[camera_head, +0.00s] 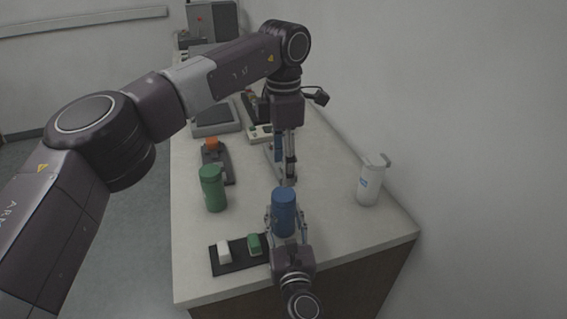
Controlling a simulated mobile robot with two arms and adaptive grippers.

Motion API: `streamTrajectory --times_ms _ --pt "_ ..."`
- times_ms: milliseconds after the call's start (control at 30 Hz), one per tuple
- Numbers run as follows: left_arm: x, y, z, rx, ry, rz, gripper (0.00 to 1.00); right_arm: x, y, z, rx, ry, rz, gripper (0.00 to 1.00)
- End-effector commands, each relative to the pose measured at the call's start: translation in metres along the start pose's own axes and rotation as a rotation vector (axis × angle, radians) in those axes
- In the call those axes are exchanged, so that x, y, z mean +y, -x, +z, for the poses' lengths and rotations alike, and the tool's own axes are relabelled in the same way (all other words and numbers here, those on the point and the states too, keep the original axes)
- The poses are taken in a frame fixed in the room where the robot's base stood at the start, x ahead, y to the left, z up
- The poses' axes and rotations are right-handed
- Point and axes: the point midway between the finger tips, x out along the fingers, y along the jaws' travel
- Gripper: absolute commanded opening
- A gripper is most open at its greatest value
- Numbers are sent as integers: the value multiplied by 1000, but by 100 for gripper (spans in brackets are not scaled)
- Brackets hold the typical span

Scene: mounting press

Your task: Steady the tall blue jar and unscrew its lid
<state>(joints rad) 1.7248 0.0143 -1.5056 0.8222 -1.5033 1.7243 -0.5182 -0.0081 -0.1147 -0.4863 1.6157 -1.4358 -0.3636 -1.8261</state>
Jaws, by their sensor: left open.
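The tall blue jar (284,222) stands upright near the front of the counter, with its blue lid (284,195) on top. My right gripper (286,216) comes from the front edge, with one finger on each side of the jar. I cannot tell whether those fingers press on it. My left gripper (289,178) points down beyond the jar, with its fingertips above and behind the lid, apart from it. It is open and empty, seen nearly edge-on.
A green jar (212,190) stands to the left. A black tray (236,266) with a white and a green piece lies front left. A white bottle (370,184) stands at right near the wall. Several devices, including a grey one (215,118), fill the back.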

Motion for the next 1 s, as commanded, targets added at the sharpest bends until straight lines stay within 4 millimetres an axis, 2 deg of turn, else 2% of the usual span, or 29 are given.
streamTrajectory --times_ms 700,1000 --pt "0 0 0 0 -1330 -1 56 0 0 0 1 0 -1 0" --pt "0 0 0 0 -1765 -1 56 0 0 -1 1 0 -1 0"
